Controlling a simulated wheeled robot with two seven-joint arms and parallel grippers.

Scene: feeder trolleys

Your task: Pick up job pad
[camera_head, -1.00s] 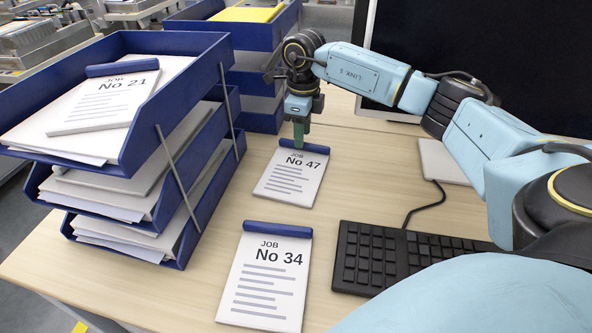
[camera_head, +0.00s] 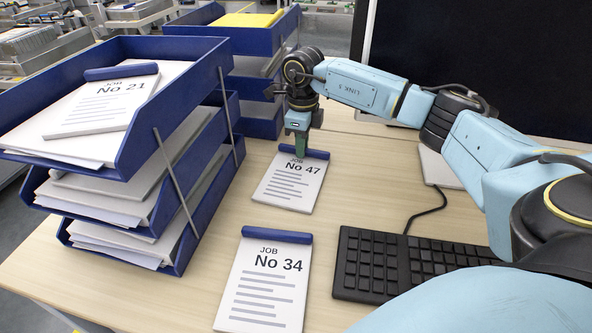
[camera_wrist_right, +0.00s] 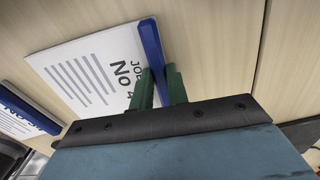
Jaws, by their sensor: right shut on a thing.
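Job pad No 47 (camera_head: 289,184), white with a blue top binding, lies on the desk. My right gripper (camera_head: 301,152) is at its blue binding, pointing down. In the right wrist view the green fingers (camera_wrist_right: 160,80) are on either side of the binding of the same pad (camera_wrist_right: 95,70), shut on it. Job pad No 34 (camera_head: 262,285) lies nearer on the desk. Job pad No 21 (camera_head: 108,105) lies on papers in the top tray at left. The left gripper is not in view.
A blue stacked letter tray (camera_head: 185,85) stands at left, with another blue tray stack (camera_head: 225,42) behind. A black keyboard (camera_head: 400,262) lies right of the pads, with a monitor (camera_head: 480,60) at the back. Wood shows bare between pads and keyboard.

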